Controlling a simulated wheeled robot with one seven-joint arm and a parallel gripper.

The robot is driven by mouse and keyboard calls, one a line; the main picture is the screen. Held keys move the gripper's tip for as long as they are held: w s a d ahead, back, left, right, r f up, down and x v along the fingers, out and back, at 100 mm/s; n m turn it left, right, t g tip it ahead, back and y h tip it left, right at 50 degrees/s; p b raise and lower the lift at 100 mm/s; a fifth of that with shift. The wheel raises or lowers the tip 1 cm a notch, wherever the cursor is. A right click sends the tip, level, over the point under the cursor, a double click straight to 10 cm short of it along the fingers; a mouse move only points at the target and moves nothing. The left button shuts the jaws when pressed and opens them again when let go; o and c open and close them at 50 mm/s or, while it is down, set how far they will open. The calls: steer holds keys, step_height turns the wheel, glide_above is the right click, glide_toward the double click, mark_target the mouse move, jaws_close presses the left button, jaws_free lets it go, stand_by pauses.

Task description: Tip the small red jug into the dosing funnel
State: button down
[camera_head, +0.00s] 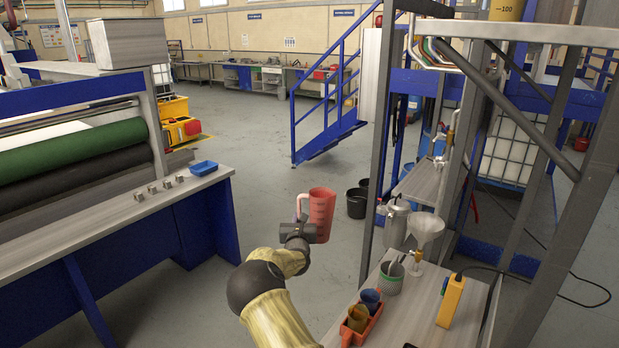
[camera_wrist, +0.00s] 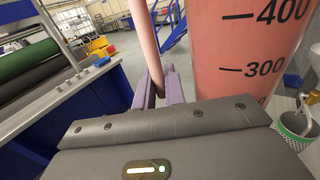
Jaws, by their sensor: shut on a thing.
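The small red jug (camera_head: 321,212) is held up in the air, upright or nearly so, left of the bench. It shows large in the wrist view (camera_wrist: 245,50), with dark marks of 300 and 400. My gripper (camera_head: 300,222) is shut on its handle (camera_wrist: 145,40); the purplish fingers (camera_wrist: 160,88) close around the handle's lower part. The dosing funnel (camera_head: 426,228), pale and wide-mouthed, stands at the back of the bench on the right, apart from the jug. What is inside the jug is hidden.
A grey frame post (camera_head: 376,150) rises between jug and funnel in the picture. Open floor lies behind the jug.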

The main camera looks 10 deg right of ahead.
steer(key=s+a+f+b, duration=0.1)
steer(key=s+f, duration=0.3)
steer(key=f, duration=0.3)
steer(key=s+a+f+b, duration=0.1)
steer(key=s+f, duration=0.3)
steer(key=f, duration=0.3)
steer(key=s+f+b, duration=0.2)
steer(key=s+f, duration=0.3)
steer(key=f, duration=0.3)
steer(key=s+f+n+y+b, duration=0.1)
steer(key=s+f+y+b, duration=0.1)
steer(key=s, duration=0.7)
steer(key=s+f+n+y+b, duration=0.1)
steer(key=s+f, duration=0.3)
steer(key=s, duration=0.5)
steer(key=shift+a+n+t+y+b, duration=0.35)
steer(key=shift+n+y+b, duration=0.1)
steer(key=shift+y, duration=0.35)
steer(key=shift+f, duration=0.1)
